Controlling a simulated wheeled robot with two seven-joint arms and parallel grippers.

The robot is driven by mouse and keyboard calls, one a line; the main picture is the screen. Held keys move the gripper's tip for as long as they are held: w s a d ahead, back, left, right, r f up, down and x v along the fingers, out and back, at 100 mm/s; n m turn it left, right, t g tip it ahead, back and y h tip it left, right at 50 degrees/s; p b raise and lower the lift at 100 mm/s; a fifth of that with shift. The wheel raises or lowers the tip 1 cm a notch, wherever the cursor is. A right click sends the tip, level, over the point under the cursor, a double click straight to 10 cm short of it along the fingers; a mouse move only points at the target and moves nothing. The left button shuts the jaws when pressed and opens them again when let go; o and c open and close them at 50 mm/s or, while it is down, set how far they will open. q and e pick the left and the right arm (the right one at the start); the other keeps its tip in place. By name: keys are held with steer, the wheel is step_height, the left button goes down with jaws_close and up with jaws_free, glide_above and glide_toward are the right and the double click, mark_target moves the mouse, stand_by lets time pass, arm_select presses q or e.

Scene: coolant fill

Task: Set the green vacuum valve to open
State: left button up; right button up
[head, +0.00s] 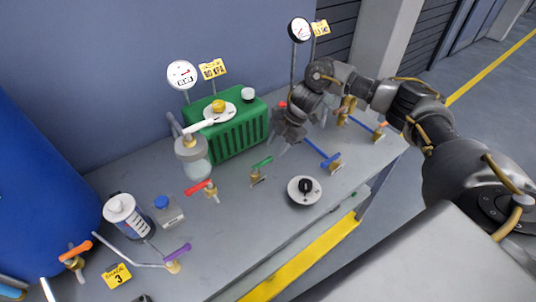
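The green valve (262,163) has a green lever on a brass body and stands on the grey bench, in front of the green ribbed box (240,138). Its lever slants up to the right in the head view. My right gripper (279,142) points down a little behind and to the right of the green lever, with a visible gap between them. Its fingers are small and dark, and their spacing is unclear. I see nothing held in it. My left gripper is not in view.
A red-handled valve (202,187) stands left of the green one, and a blue-handled valve (325,157) to the right. A round black knob (305,186) sits in front. A clear jar (192,160) and a gauge (182,75) are at left. The front bench edge has a yellow stripe below.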

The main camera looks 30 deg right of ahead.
mark_target(266, 160)
steer(key=p+x, duration=0.1)
steer(key=x, duration=0.3)
steer(key=shift+w+a+f, duration=0.15)
steer(key=shift+a+f, duration=0.05)
steer(key=shift+a, duration=0.1)
steer(key=shift+a+f, duration=0.2)
steer(key=shift+f, duration=0.4)
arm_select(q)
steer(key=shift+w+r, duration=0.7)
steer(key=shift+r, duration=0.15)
arm_select(e)
steer(key=shift+w+f, duration=0.1)
steer(key=shift+f, duration=0.1)
jaws_close()
